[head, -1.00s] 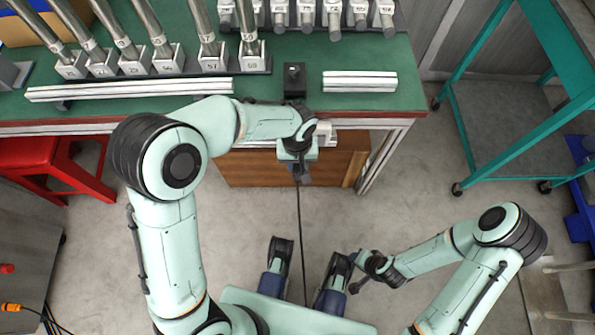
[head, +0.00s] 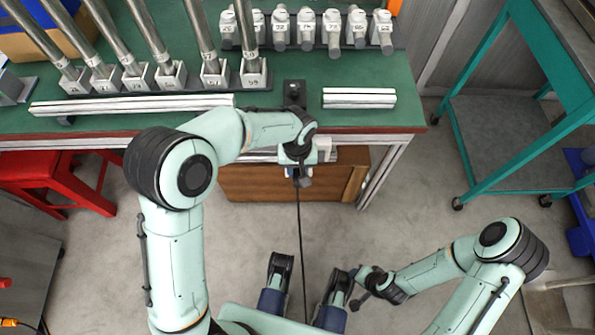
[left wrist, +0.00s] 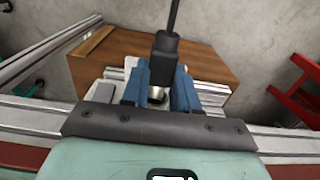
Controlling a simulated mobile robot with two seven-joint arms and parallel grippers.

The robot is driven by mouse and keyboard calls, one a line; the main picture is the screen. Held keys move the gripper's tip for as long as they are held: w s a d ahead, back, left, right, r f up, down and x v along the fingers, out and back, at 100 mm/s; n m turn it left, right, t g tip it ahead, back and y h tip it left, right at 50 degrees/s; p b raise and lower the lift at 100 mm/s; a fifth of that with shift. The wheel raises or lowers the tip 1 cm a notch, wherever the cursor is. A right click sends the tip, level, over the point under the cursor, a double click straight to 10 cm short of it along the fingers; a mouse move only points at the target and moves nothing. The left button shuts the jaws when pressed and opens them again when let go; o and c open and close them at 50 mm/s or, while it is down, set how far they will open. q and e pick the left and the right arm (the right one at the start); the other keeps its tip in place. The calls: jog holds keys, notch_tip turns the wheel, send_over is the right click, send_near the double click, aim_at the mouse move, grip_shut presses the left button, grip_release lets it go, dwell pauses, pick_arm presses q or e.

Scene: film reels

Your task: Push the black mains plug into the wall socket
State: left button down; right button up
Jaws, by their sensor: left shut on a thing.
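The black mains plug (left wrist: 165,48) is in the left wrist view, between the blue fingers of my left gripper (left wrist: 162,95), with its black cable running upward. My left gripper (head: 299,172) is shut on the plug at the bench's front edge. In the head view the cable (head: 301,230) hangs from it across the floor. A white fitting, apparently the wall socket (head: 325,149), shows partly beside my left gripper and is mostly hidden. Whether the plug touches it cannot be told. My right gripper (head: 358,298) is low and away from the bench; its finger opening is unclear.
The green bench (head: 300,70) carries metal rails (head: 358,97) and upright tubes in numbered holders (head: 214,76). A wooden cabinet (head: 270,185) stands beneath it. A red stool (head: 60,180) is left, a teal trolley (head: 520,160) right. Floor between is open.

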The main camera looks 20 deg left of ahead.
pick_arm(q)
jog(key=shift+w+a, duration=0.15)
jog(key=shift+w, duration=0.4)
jog(key=shift+w+a, duration=0.15)
jog(key=shift+w, duration=0.4)
pick_arm(e)
jog(key=shift+r, duration=0.15)
pick_arm(q)
jog(key=c, duration=0.8)
grip_release()
jog(key=shift+w, duration=0.1)
notch_tip(320, 180, up, 14)
jog(key=p, duration=0.3)
jog(key=shift+f, duration=0.25)
pick_arm(e)
jog(key=s+a+r+g, duration=0.1)
jog(key=s+a+r, duration=0.1)
jog(key=s+r, duration=0.2)
jog(key=shift+s+a+g+y, duration=0.3)
jog(key=shift+s+g+y, duration=0.1)
jog(key=shift+s, duration=0.35)
jog(key=shift+d, duration=0.1)
